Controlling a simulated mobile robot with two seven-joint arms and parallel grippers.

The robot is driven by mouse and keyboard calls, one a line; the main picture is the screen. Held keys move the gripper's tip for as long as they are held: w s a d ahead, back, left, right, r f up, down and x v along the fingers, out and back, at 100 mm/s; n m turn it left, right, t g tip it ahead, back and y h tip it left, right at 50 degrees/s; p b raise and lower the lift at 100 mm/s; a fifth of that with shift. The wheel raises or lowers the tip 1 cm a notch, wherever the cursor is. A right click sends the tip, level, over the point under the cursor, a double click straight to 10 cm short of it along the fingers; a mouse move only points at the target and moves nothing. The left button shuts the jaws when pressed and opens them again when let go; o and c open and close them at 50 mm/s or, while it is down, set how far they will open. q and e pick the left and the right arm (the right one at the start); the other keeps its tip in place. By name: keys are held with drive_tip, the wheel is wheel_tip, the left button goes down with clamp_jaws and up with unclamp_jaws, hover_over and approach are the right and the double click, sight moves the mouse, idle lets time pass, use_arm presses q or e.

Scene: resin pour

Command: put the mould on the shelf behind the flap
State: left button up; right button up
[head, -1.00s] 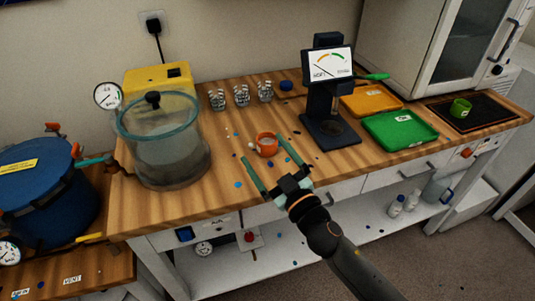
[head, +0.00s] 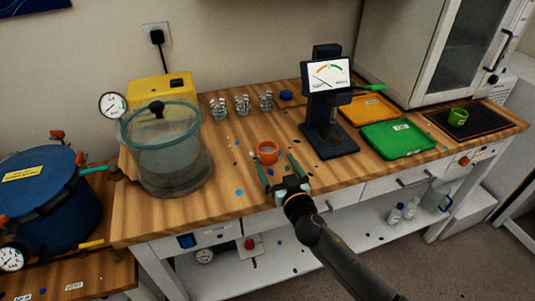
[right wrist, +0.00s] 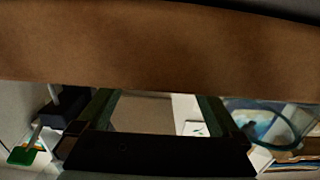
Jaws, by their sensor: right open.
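A small orange cup-like mould (head: 267,153) stands upright on the wooden bench, with a pale fill inside. My right gripper (head: 276,163) is open, its two green fingers on the near side of the orange mould and pointing at it. I cannot tell whether they touch it. In the right wrist view the open fingers (right wrist: 155,110) show with no held object visible between them. A second cup, green (head: 458,117), stands on a black mat at the right. A white cabinet (head: 415,50) with a glass-paned door stands at the back right. I cannot tell which part is the flap. My left gripper is out of view.
A glass vacuum chamber (head: 165,155) stands left of the mould. A dark gauge stand (head: 328,115) stands to its right, beside orange (head: 369,109) and green (head: 398,139) trays. Several small jars (head: 242,105) stand behind. A brown surface (right wrist: 150,45) fills the upper wrist view.

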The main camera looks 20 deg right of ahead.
sight(271, 157)
drive_tip(key=shift+w+a, duration=0.2)
drive_tip(key=shift+w, duration=1.9)
drive_tip(key=c, duration=1.6)
